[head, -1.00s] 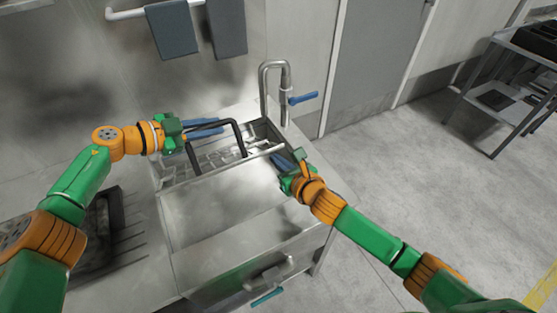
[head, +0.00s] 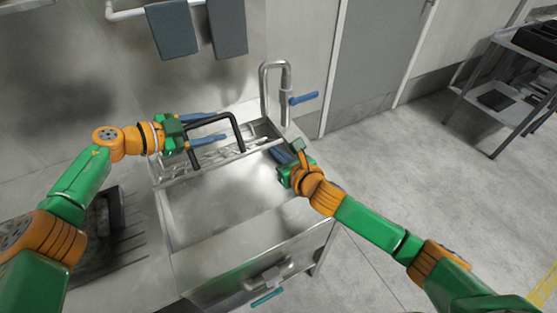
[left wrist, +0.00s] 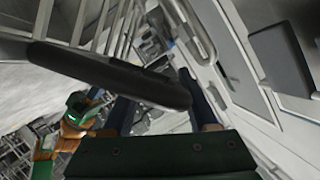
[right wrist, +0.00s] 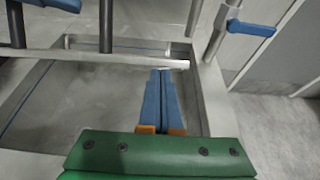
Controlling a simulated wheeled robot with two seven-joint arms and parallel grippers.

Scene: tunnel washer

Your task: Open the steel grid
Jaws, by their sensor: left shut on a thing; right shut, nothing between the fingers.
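The steel grid (head: 232,152) is at the back of the basin in the head view, with its front bar raised and tilted up. Its black looped handle (head: 239,128) stands above it; the handle also crosses the left wrist view (left wrist: 110,75). My left gripper (head: 213,127) is shut on the handle, its blue fingers on either side of it. My right gripper (head: 281,156) is shut and empty at the basin's right side, just in front of the grid's bar. Its blue fingertips are together in the right wrist view (right wrist: 160,72), apart from the bar (right wrist: 125,58).
The steel basin (head: 235,238) is open in front of the grid. A faucet with a blue lever (head: 303,98) stands behind my right gripper. A black rack (head: 108,232) lies left. Grey cloths (head: 172,30) hang behind. A shelf cart (head: 505,95) stands far right.

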